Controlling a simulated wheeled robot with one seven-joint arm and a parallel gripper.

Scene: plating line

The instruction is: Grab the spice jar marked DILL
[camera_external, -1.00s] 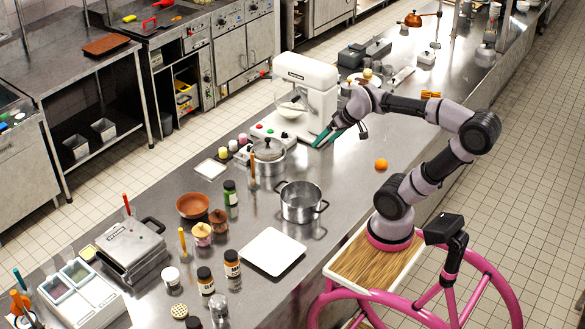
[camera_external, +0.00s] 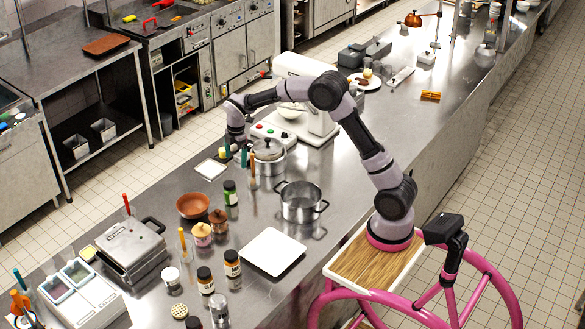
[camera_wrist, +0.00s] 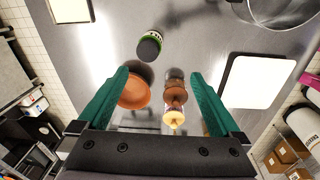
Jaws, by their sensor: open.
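My gripper (camera_external: 236,155) has teal fingers and is open and empty above the counter, left of the lidded steel pot. A green-labelled jar with a dark cap (camera_external: 230,192) stands upright nearer the camera than my gripper. In the wrist view the green-banded jar (camera_wrist: 150,46) lies beyond the fingertips of my open gripper (camera_wrist: 158,78), with nothing touching it. Two dark-capped jars with orange-brown labels, one (camera_external: 232,264) and another (camera_external: 206,281), stand near the white board. I cannot read the word DILL on any label.
The lidded pot (camera_external: 268,158), an open steel pot (camera_external: 300,203) and a white board (camera_external: 273,251) are to the right. Bare counter lies around the green jar's right side.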

